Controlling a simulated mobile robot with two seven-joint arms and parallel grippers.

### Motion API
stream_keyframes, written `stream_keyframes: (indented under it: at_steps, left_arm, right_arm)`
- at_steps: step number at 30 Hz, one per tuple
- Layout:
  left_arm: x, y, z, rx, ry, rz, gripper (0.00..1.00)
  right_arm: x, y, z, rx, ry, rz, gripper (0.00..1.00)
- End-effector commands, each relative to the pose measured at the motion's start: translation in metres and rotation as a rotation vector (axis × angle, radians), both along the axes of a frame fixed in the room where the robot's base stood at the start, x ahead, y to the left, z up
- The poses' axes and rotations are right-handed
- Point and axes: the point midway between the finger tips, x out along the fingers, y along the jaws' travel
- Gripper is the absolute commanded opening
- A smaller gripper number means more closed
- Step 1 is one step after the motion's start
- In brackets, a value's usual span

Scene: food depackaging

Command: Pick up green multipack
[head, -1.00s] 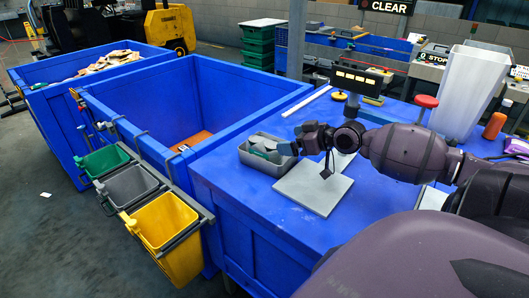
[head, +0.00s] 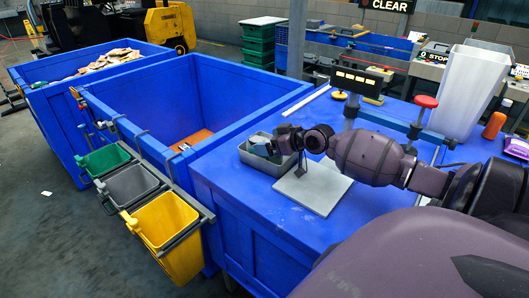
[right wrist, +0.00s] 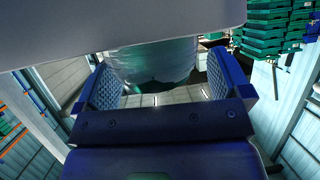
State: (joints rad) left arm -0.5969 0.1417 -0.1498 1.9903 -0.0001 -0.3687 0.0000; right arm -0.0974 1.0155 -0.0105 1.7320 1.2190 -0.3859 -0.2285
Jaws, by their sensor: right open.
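My right gripper (head: 264,148) is at the small grey bin (head: 263,165) on the blue table, its fingers reaching in over the bin's opening. In the right wrist view its two blue, textured fingers (right wrist: 165,80) stand wide apart. A glossy, dark greenish pack (right wrist: 155,62), which looks like the green multipack, shows between and beyond them. They are not closed on it, and I cannot tell whether either finger touches it. In the head view the gripper covers most of the bin's contents. My left gripper is not in view.
A pale square board (head: 312,190) lies beside the bin, under my right arm. A large blue container (head: 215,90) stands left, with green (head: 105,160), grey (head: 127,185) and yellow (head: 165,225) tubs along its side. A tall white container (head: 465,90) stands back right.

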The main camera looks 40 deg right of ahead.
Motion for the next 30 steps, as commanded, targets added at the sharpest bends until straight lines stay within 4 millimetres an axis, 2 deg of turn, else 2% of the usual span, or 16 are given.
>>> stream_keyframes:
  at_steps: [9, 10, 27, 30]
  left_arm:
    - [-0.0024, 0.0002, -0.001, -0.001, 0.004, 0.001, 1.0]
    - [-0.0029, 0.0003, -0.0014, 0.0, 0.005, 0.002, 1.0]
    - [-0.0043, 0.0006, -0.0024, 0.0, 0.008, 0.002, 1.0]
    - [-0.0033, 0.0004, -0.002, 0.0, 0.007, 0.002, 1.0]
  right_arm:
    - [0.0035, 0.001, -0.0015, -0.001, 0.0, 0.001, 0.96]
    - [0.0035, 0.001, -0.0015, -0.001, 0.0, 0.001, 0.93]
    - [0.0033, 0.0009, -0.0012, 0.0, 0.0, 0.0, 0.06]
    - [0.0038, 0.0008, 0.0003, 0.0, -0.003, 0.0, 0.0]
